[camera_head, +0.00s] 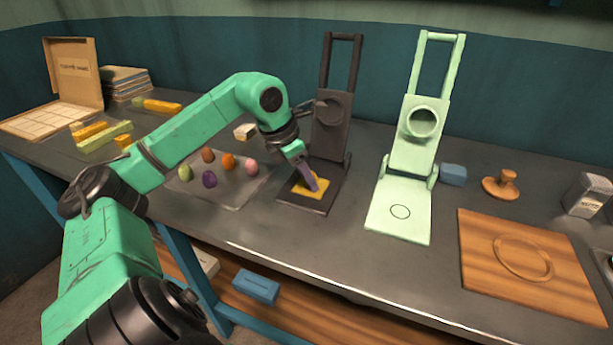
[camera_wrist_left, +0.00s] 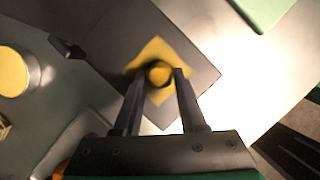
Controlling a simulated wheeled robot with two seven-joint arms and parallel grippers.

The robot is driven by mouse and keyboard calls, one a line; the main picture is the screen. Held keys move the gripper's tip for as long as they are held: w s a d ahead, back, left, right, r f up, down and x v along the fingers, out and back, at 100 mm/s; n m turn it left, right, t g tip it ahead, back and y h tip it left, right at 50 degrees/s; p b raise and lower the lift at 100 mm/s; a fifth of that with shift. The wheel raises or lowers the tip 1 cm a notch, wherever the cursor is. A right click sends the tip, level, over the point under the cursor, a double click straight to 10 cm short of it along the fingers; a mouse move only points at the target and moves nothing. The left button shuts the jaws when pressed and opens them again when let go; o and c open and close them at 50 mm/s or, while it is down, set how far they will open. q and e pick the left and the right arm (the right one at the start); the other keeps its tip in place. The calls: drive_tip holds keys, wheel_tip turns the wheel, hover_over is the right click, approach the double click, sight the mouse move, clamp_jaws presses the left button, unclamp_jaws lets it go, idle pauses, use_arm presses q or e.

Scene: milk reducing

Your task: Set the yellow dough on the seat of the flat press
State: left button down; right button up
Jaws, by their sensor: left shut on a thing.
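The dark flat press (camera_head: 329,201) stands open on the bench, its upper plate raised behind its base. A yellow square sheet (camera_head: 322,183) lies on its seat; it also shows in the left wrist view (camera_wrist_left: 160,48). My left gripper (camera_head: 312,184) points down over this sheet, its fingers hiding part of it. In the left wrist view my left gripper (camera_wrist_left: 157,78) is shut on a small round yellow dough (camera_wrist_left: 160,69), seen over the sheet. I cannot tell whether the dough touches it. The dough is hidden in the head view. My right gripper is not in view.
A pale green press (camera_head: 399,222) stands open to the right. A tray (camera_head: 232,201) with several coloured dough balls lies to the left. A wooden board (camera_head: 490,285) with a ring groove, a wooden stamp (camera_head: 502,185) and a blue block (camera_head: 453,174) are farther right.

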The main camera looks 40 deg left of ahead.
use_arm(q)
drive_tip(key=shift+f, duration=0.2)
idle(0.6)
unclamp_jaws()
wheel_tip(320, 180, up, 7)
drive_tip(key=p, duration=0.6)
drive_tip(key=shift+r, duration=0.15)
idle(0.3)
idle(0.3)
